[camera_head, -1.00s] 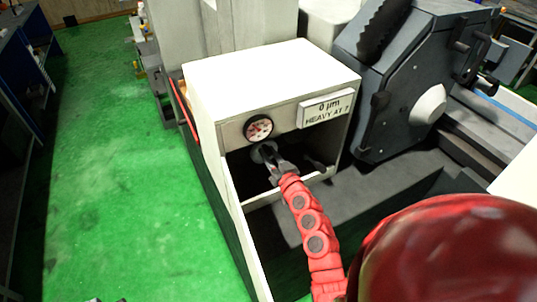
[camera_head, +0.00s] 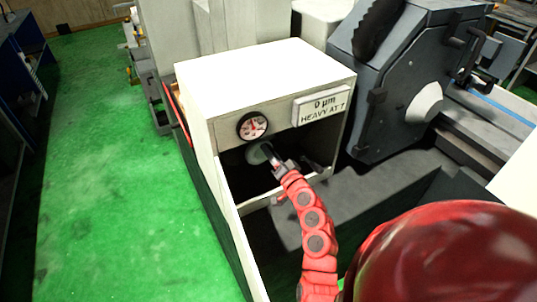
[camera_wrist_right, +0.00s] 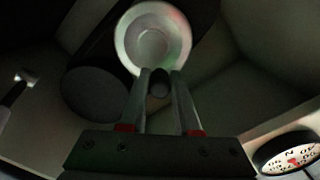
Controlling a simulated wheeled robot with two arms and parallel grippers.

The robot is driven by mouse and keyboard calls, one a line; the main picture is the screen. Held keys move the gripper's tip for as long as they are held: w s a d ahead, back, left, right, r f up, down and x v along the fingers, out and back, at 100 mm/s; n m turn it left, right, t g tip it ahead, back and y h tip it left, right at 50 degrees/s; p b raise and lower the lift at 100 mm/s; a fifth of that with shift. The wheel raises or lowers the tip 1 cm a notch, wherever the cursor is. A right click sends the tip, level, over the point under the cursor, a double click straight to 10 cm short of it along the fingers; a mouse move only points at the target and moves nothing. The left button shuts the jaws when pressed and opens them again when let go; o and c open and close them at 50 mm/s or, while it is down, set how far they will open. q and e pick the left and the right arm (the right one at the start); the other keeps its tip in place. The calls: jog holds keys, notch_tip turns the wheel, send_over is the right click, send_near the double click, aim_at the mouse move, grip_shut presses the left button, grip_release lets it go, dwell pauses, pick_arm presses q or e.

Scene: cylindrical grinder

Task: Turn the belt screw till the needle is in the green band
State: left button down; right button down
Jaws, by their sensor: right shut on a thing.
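The white machine box (camera_head: 265,72) has a round black-rimmed gauge (camera_head: 252,126) on its front. The gauge also shows at the lower right of the right wrist view (camera_wrist_right: 290,155). Its face is pale with red on it, too small to tell where the needle stands against a green band. My right gripper (camera_head: 269,153) reaches into the dark opening below the gauge. In the right wrist view its fingers (camera_wrist_right: 160,90) are shut on a small dark round end, seemingly the belt screw (camera_wrist_right: 159,84), mostly hidden by them. A pale round disc (camera_wrist_right: 152,44) lies behind. My left gripper is out of view.
The opening's lower ledge (camera_head: 258,202) and side walls are close around my right gripper. A grey machine head (camera_head: 400,80) stands at the right. Green floor (camera_head: 100,200) is clear at left.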

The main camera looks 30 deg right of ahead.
jog(key=shift+d, duration=0.1)
dwell(0.4)
jog(key=c, duration=0.6)
grip_release()
jog(key=shift+s, duration=0.15)
jog(key=shift+s+a+b, duration=0.15)
jog(key=shift+s+b, duration=0.6)
jog(key=shift+s, duration=2.1)
jog(key=shift+s+a+b, duration=0.2)
jog(key=shift+s+b, duration=0.5)
jog(key=shift+s, duration=2.15)
jog(key=shift+s+a+b, duration=0.15)
jog(key=shift+s+b, duration=0.6)
jog(key=shift+s, duration=2.1)
